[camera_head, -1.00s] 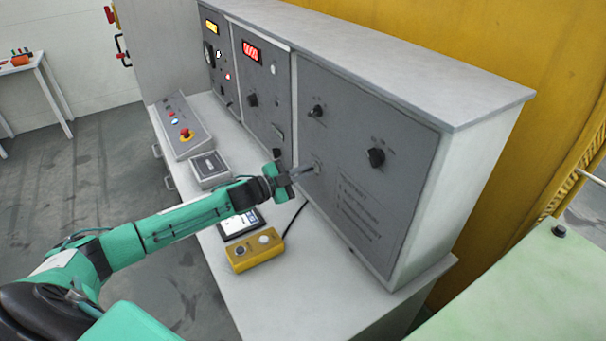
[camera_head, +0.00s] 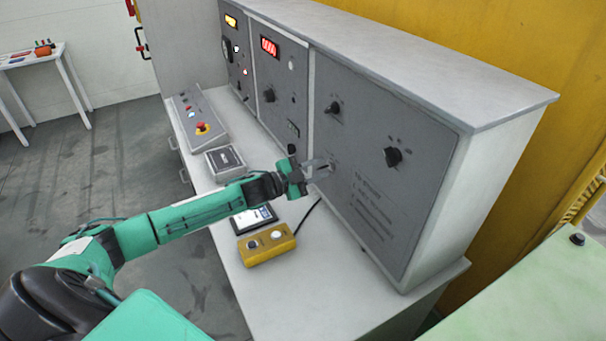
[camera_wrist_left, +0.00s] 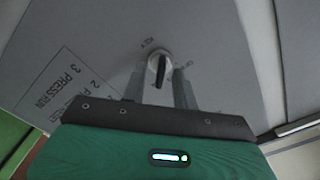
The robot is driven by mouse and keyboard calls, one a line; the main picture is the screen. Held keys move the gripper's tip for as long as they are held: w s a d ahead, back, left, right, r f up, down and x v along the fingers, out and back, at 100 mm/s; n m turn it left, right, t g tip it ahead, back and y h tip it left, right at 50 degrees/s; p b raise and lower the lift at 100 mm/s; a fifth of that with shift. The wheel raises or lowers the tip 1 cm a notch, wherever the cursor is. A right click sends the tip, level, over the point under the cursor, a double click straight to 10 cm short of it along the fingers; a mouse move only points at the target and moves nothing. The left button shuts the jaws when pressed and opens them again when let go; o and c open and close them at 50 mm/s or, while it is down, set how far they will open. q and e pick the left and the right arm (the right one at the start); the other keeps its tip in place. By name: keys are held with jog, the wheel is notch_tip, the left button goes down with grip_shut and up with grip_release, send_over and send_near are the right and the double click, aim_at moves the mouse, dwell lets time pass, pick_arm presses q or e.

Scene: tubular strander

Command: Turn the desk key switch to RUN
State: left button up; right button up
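The key switch (camera_wrist_left: 159,68) shows in the left wrist view as a round silver collar with a dark key in it, on the grey desk panel. Lettering around it includes "KEY". My left gripper (camera_wrist_left: 160,88) is open, with one finger on each side of the key and a visible gap to both. Whether the fingertips touch the collar or the panel, I cannot tell. In the head view, the left gripper (camera_head: 326,167) is at the lower left part of the right-hand panel (camera_head: 370,140), and its fingers mostly hide the switch there. My right gripper is out of view.
Black knobs (camera_head: 393,156) and (camera_head: 334,107) sit on the same panel. On the desk shelf (camera_head: 310,290) are a yellow button box (camera_head: 266,244), a tablet (camera_head: 254,219), a small grey box (camera_head: 225,162) and a console with a red stop button (camera_head: 202,128). The shelf's front is clear.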

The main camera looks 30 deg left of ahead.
pick_arm(q)
jog(key=b+v, duration=0.3)
jog(key=v, duration=1)
jog(key=shift+s+a+b, duration=0.2)
jog(key=shift+b, duration=0.1)
dwell(0.3)
